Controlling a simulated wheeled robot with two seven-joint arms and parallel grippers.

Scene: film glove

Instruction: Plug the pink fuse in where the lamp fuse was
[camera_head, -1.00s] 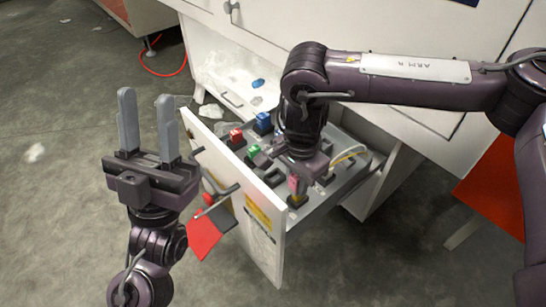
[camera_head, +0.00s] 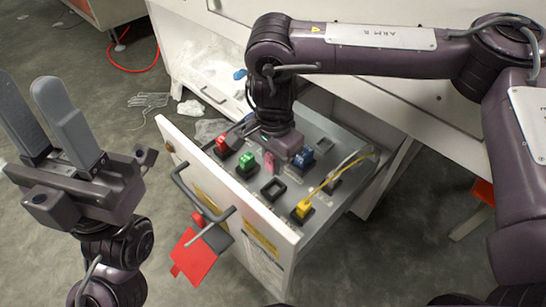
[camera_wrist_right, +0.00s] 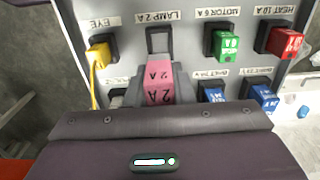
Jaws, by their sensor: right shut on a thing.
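The pink fuse (camera_head: 269,164) is held in my right gripper (camera_head: 270,156), low over the drawer's grey panel. In the right wrist view, the pink fuse (camera_wrist_right: 153,84), marked 2 A, sits between the fingers. The empty socket (camera_wrist_right: 160,40) labelled LAMP 2 A is just beyond it, apart from the fuse. This socket (camera_head: 273,188) also shows empty in the head view, nearer the drawer front than the fuse. The fuse's lower end is hidden. My left gripper (camera_head: 28,88) is open and empty, left of the drawer.
A yellow fuse (camera_head: 303,209) with a yellow wire stands right of the empty socket. Green (camera_head: 247,161) and red (camera_head: 221,144) fuses stand left of it. Blue fuses (camera_head: 302,158) are in the back row. A red tag (camera_head: 194,257) hangs by the drawer handle.

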